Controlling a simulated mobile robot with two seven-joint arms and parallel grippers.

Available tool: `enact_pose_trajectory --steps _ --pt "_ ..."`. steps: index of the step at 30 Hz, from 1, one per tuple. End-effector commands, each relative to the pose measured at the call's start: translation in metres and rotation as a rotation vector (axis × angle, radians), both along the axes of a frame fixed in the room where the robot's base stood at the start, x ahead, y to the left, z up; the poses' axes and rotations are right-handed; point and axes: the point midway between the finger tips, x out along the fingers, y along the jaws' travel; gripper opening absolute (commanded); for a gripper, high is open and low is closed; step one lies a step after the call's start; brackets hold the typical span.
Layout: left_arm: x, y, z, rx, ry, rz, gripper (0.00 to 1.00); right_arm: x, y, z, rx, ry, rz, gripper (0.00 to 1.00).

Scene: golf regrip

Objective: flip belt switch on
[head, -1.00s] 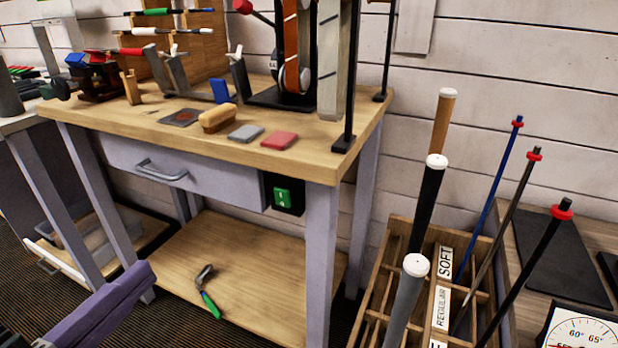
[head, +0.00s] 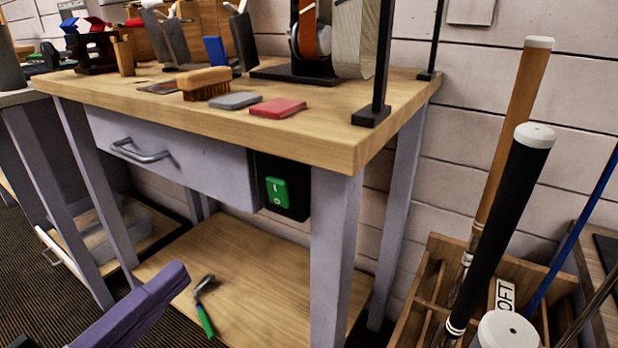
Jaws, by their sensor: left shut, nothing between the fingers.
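The belt switch (head: 277,192) is a green rocker with small white marks, set in a black box (head: 299,210) under the front edge of the workbench, right of the drawer. I cannot tell which way the rocker is tipped. Above it on the bench stands the belt machine, with an orange-brown belt (head: 307,28) and a pale belt (head: 352,40). My left gripper (head: 176,279), purple, reaches in from the lower left. It is shut and empty, below and left of the switch and apart from it. My right gripper is out of view.
The bench top (head: 330,142) holds a brush (head: 205,82), a grey block (head: 236,100) and a red block (head: 278,107). A drawer handle (head: 140,152) juts out left of the switch. A green-handled tool (head: 204,310) lies on the lower shelf. Gripped shafts stand in a wooden rack (head: 440,262) at right.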

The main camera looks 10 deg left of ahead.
Motion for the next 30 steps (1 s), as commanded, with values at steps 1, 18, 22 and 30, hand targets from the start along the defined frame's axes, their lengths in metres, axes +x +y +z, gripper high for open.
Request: enact_pose_trajectory --steps 1,18,22,30 --pt "0.004 -0.001 0.001 -0.001 -0.003 0.0 0.0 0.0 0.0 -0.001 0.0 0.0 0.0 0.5" --pt "0.105 -0.038 0.013 -0.002 -0.002 0.0 0.0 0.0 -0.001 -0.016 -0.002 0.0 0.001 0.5" --pt "0.12 -0.043 0.015 -0.001 -0.002 0.0 0.0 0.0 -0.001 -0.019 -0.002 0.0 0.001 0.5" --pt "0.128 -0.047 0.017 -0.001 0.0 0.0 0.0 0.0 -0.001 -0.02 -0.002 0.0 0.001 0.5"
